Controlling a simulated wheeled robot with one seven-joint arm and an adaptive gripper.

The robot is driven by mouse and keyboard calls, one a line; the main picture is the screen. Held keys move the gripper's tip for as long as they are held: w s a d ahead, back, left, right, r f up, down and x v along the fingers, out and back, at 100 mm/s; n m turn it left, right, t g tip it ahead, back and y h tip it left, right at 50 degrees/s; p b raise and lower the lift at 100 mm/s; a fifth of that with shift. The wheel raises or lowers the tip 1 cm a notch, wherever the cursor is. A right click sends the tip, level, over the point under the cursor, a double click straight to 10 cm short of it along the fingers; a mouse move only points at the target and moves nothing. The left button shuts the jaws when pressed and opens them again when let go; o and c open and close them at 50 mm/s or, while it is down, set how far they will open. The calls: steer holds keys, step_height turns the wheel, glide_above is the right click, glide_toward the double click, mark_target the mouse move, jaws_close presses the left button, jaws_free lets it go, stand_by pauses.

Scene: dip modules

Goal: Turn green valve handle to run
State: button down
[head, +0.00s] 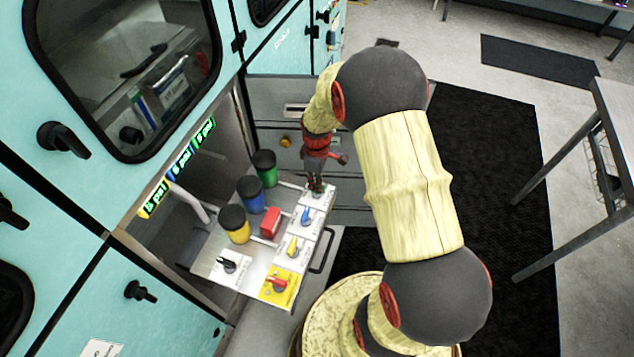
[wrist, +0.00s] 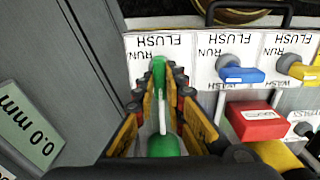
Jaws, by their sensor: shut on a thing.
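The green valve handle (wrist: 159,70) sits on a white panel at the far end of a row of valves. My gripper (wrist: 162,88) points down at it, with the fingertips closed on both sides of the handle. In the wrist view the handle runs roughly up the picture, toward the FLUSH print; the RUN print is to its left. The fingers hide much of its lower part and most of that panel's print. In the head view my gripper (head: 316,187) is over the same valve, and only a little green (head: 321,190) shows there.
Blue (head: 306,215) and yellow (head: 293,246) valve handles sit beside it, then a red handle (head: 277,285) and a black one (head: 229,266). A red block (head: 270,222) and green, blue and yellow canisters (head: 238,229) stand close by. A cabinet wall (wrist: 55,70) is left in the wrist view.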

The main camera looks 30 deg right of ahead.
steer(key=shift+m, duration=0.3)
steer(key=shift+r+m+p, duration=0.1)
steer(key=shift+m+p, duration=0.8)
steer(key=shift+m, duration=0.1)
steer(key=m+p, duration=0.2)
steer(key=m, duration=0.1)
steer(key=m+p, duration=0.2)
steer(key=m, duration=0.3)
steer(key=shift+m, duration=0.4)
steer(key=m+p, duration=0.2)
steer(key=m, duration=0.4)
steer(key=shift+m, duration=0.4)
steer(key=c, duration=1.8)
jaws_free()
steer(key=shift+c, duration=0.2)
